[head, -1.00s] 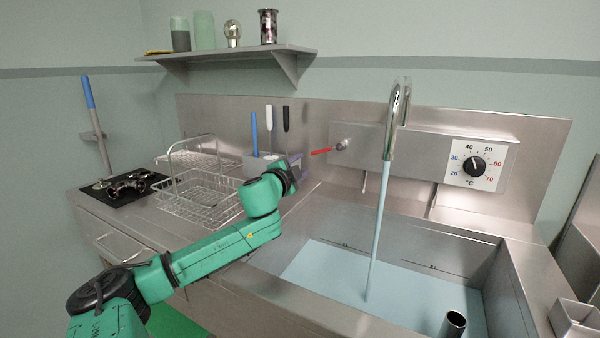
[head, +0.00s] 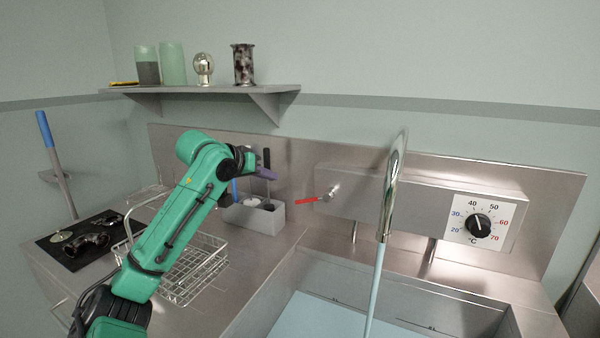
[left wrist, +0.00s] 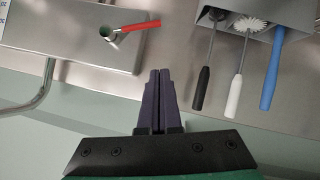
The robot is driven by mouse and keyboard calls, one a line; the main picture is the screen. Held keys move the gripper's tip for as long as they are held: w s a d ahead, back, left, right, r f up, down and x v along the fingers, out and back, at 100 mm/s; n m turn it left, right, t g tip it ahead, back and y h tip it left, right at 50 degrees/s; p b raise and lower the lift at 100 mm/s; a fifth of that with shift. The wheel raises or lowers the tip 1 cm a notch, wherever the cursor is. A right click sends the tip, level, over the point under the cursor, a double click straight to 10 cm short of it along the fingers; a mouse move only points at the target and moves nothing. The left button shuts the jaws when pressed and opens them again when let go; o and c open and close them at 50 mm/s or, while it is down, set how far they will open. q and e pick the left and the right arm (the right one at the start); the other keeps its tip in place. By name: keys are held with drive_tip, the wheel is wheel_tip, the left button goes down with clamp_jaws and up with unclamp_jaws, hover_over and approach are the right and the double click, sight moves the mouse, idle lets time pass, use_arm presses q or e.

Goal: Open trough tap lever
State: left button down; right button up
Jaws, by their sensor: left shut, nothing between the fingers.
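The red tap lever (head: 306,201) points left from a steel valve (head: 331,192) on the panel's left end. It also shows in the left wrist view (left wrist: 140,26), up and left of the fingertips. My left gripper (head: 266,173) is left of and slightly above the lever, apart from it, by the brush handles. Its dark purple fingers are shut and empty in the left wrist view (left wrist: 158,74). The curved spout (head: 393,185) has a stream of water (head: 375,290) falling into the trough (head: 480,310). My right gripper is not in view.
A grey holder (head: 240,219) with brushes stands below my left gripper; a blue (left wrist: 272,70), a white (left wrist: 234,97) and a black handle (left wrist: 201,88) are close by. A wire basket (head: 190,270) is below the arm. A shelf (head: 205,89) is above. A temperature dial (head: 478,226) is right.

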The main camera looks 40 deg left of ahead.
use_arm(q)
drive_tip(key=w+d+f+p, duration=0.2)
drive_tip(key=w+f+p, duration=0.3)
drive_tip(key=w+f, duration=0.2)
drive_tip(key=shift+w+d+f+h, duration=0.25)
drive_tip(key=shift+w+h, duration=0.15)
drive_tip(key=shift+w, duration=0.3)
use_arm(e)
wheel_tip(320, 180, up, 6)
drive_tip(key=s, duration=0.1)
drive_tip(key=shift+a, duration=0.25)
use_arm(q)
drive_tip(key=shift+p, duration=0.3)
